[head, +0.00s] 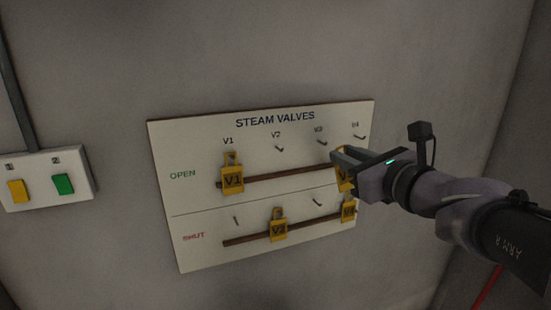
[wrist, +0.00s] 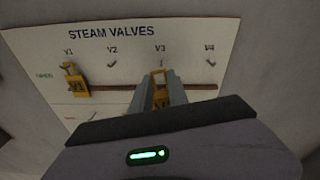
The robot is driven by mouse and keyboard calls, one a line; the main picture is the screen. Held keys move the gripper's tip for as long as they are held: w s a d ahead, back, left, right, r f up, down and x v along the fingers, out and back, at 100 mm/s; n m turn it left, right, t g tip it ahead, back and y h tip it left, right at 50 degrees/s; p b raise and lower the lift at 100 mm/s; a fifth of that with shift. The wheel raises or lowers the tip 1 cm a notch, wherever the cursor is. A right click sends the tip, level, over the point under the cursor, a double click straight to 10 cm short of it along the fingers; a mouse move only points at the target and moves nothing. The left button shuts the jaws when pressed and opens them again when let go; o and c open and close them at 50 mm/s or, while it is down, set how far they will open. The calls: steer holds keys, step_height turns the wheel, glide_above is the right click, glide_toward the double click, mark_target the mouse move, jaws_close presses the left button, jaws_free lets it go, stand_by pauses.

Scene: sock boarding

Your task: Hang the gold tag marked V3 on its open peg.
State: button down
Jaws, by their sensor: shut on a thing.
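My gripper (head: 344,162) is shut on a gold tag (head: 343,178), held in front of the board's open row. Part of a black V shows on the tag; the rest is hidden by the fingers. In the wrist view the tag (wrist: 159,98) stands upright between my fingertips (wrist: 158,76). Its top lies just below the V3 open peg (wrist: 161,63). That peg also shows bare in the head view (head: 321,142), left of my gripper. I cannot tell how far the tag is from the board.
The white STEAM VALVES board (head: 200,142) has a V1 tag (head: 232,178) on its open row. Gold tags hang at V2 (head: 278,228) and V4 (head: 348,211) on the shut row. A brown rail (head: 285,175) runs below the open pegs. A switch box (head: 40,178) is at left.

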mark_target(317, 146)
steer(key=shift+f+b+x, duration=0.15)
steer(key=shift+b+x, duration=0.25)
steer(key=shift+x, duration=1.55)
steer(key=shift+f+b+x, duration=0.2)
steer(key=shift+b+x, duration=0.15)
steer(key=shift+x, duration=1.65)
steer(key=c, duration=1.2)
jaws_free()
steer(key=shift+d, duration=0.1)
